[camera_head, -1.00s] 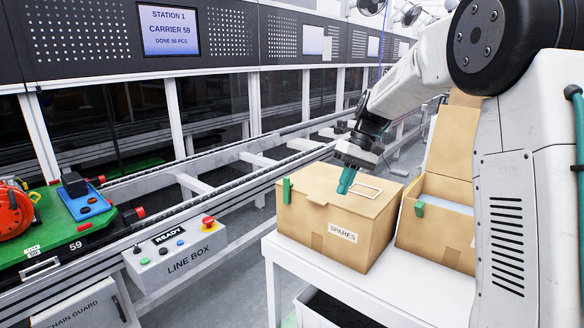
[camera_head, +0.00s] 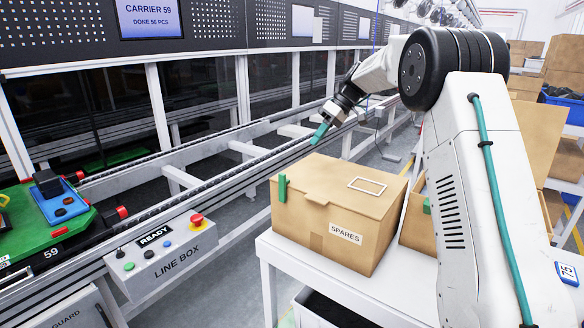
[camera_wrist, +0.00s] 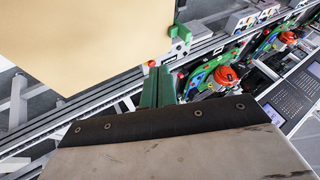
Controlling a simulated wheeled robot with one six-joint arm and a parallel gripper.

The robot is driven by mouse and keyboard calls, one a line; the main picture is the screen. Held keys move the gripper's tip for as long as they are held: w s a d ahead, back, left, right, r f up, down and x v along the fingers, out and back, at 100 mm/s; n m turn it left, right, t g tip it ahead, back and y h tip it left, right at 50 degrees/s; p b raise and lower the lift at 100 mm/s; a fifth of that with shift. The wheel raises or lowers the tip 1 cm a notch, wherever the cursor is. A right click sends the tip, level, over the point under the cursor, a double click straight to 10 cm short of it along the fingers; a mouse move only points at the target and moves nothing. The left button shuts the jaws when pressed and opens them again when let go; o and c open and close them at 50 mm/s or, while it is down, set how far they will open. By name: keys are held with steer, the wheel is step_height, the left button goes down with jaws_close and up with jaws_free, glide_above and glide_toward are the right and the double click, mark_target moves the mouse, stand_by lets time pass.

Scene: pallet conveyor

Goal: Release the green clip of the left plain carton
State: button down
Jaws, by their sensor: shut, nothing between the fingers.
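The left carton (camera_head: 325,215) is closed, brown, and labelled SPARES on its front; it stands on a white table (camera_head: 300,262). A green clip (camera_head: 282,188) sits upright at its left edge, over the lid seam. My gripper (camera_head: 319,133), with teal fingers, is shut and empty, up and behind the carton, apart from it. In the wrist view the shut fingers (camera_wrist: 158,88) point toward the green clip (camera_wrist: 180,33) at the corner of the carton (camera_wrist: 75,40). A second carton (camera_head: 413,228) with its own green clip (camera_head: 427,206) is mostly hidden by my arm.
The conveyor rail (camera_head: 240,175) runs behind the table. A line box (camera_head: 165,255) with a red button stands left of the table, and a green carrier (camera_head: 40,235) with parts sits at far left. More boxes (camera_head: 548,130) are at right. The air above the SPARES carton is clear.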

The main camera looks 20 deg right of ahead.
glide_toward(291, 182)
steer(key=w+a+f, duration=0.2)
steer(key=shift+w+a+f, duration=0.1)
steer(key=shift+a+f, duration=0.05)
steer(key=shift+f, duration=0.15)
steer(key=s+a, duration=0.1)
steer(key=a, duration=0.2)
steer(key=shift+s+f, duration=0.2)
steer(key=shift+s, duration=0.15)
steer(key=shift+s+a, duration=0.25)
steer(key=shift+a, duration=0.1)
steer(key=shift+s+d, duration=0.1)
